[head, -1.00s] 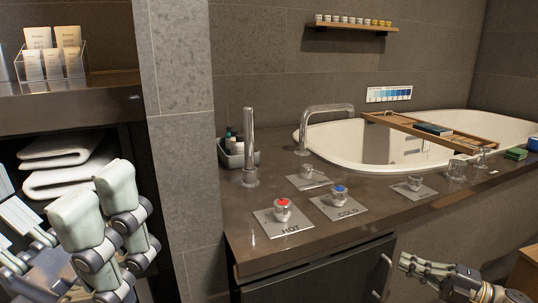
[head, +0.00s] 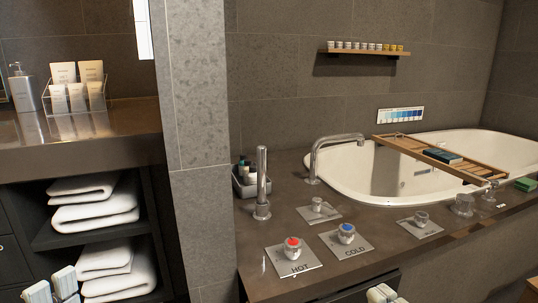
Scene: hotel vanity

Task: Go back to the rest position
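My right gripper (head: 381,293) shows only as fingertips at the bottom edge, just in front of the counter. I see nothing held at either set of tips. Most of both grippers is cut off by the frame, so their openings are unclear. The red-topped hot knob (head: 293,248) and blue-topped cold knob (head: 346,233) stand on their plates on the counter, apart from both grippers.
The dark counter (head: 262,226) runs around the white bathtub (head: 345,160), with a wooden tray (head: 398,147) across it. A tall spout (head: 261,180) stands near the stone pillar (head: 196,130). Folded towels (head: 92,213) fill the shelves at left.

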